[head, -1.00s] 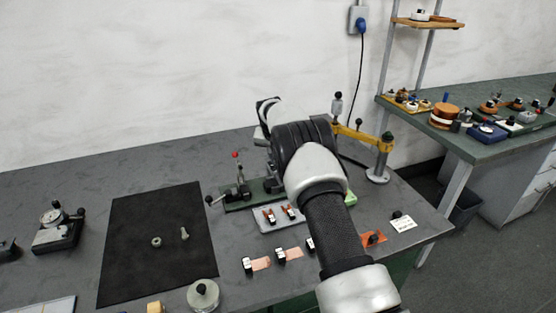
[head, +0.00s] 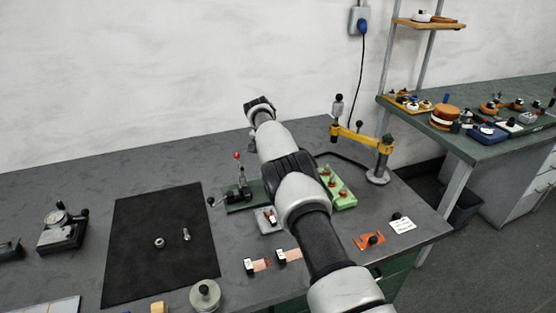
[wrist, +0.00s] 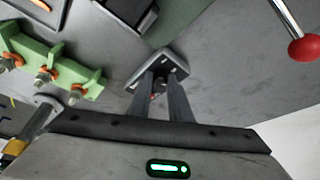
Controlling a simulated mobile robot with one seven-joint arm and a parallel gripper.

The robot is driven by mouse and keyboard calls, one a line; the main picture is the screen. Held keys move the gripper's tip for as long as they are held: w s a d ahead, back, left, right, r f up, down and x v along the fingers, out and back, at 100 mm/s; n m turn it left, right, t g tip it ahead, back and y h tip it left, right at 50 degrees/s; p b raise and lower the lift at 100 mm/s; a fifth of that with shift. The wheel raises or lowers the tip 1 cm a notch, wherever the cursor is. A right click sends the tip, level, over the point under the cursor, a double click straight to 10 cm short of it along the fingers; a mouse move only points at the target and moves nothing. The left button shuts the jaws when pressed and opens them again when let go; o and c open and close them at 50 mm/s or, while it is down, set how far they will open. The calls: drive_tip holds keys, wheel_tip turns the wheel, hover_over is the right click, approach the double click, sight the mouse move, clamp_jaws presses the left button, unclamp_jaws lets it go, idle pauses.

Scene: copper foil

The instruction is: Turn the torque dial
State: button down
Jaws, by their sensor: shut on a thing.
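In the wrist view, my gripper (wrist: 158,80) reaches from the bottom edge to the middle. Its two dark fingers close around a small grey square-edged piece (wrist: 174,60) with a dark rim. A bit of red shows between the fingers. I cannot tell whether this piece is the torque dial, and no dial markings are readable. In the head view, my arm stretches to the back of the bench and the fingers are hidden. The yellow jointed arm (head: 355,139) with a black-knobbed upright stands to the right.
A green block with orange-ringed terminals (wrist: 50,65) is left of the fingers; a red-knobbed lever (wrist: 303,48) is at right. The head view shows a green-based lever fixture (head: 240,195), a small tray (head: 264,228) with clips, a black mat (head: 140,245) and a stand gauge (head: 62,230).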

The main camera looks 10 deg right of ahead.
idle(0.3)
drive_tip(key=c, duration=1.6)
unclamp_jaws()
drive_tip(key=v, duration=1.7)
drive_tip(key=shift+s+r, duration=0.15)
drive_tip(key=shift+r, duration=0.05)
